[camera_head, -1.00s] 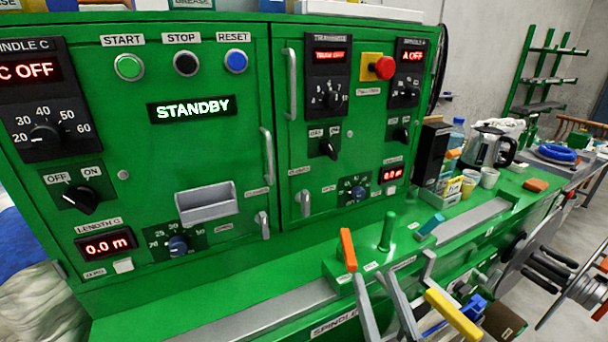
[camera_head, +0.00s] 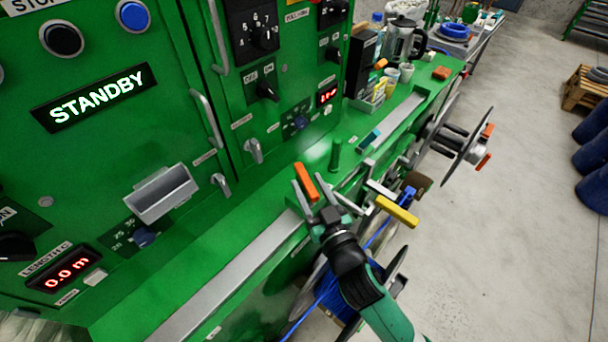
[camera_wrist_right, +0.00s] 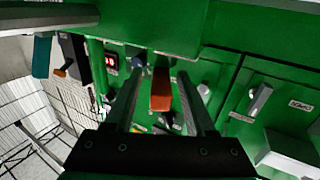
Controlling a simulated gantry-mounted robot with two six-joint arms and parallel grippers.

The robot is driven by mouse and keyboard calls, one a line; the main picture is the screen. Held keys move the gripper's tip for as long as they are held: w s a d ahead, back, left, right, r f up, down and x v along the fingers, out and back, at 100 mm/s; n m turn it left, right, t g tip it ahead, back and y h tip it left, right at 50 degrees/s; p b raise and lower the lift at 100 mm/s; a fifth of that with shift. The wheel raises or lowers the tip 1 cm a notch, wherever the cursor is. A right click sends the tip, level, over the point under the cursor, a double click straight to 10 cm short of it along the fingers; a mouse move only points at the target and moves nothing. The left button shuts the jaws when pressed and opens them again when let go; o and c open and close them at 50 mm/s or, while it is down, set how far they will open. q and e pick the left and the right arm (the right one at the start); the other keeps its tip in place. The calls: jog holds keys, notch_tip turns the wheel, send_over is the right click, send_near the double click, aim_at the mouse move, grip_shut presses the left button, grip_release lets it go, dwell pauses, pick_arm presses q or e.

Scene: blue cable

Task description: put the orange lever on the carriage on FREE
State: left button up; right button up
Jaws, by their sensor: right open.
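The orange lever (camera_head: 306,182) stands on the green carriage in front of the cabinet. No FREE lettering is readable near it. My right gripper (camera_head: 313,189) is open, with its fingers to either side of the lever in the head view. In the right wrist view, the orange lever (camera_wrist_right: 161,96) also appears between the two open fingers (camera_wrist_right: 160,82). I cannot tell whether either finger touches it. My left gripper is not in view.
A green post (camera_head: 335,154) and a teal lever (camera_head: 368,140) stand beyond the orange lever. A yellow handle (camera_head: 397,211) is close to its right. Blue cable (camera_head: 325,290) lies below my right arm. The green cabinet (camera_head: 180,130) rises behind on the left.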

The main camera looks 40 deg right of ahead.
aim_at(297, 164)
jog(key=shift+x, duration=1.5)
jog(key=shift+c, duration=0.3)
grip_shut()
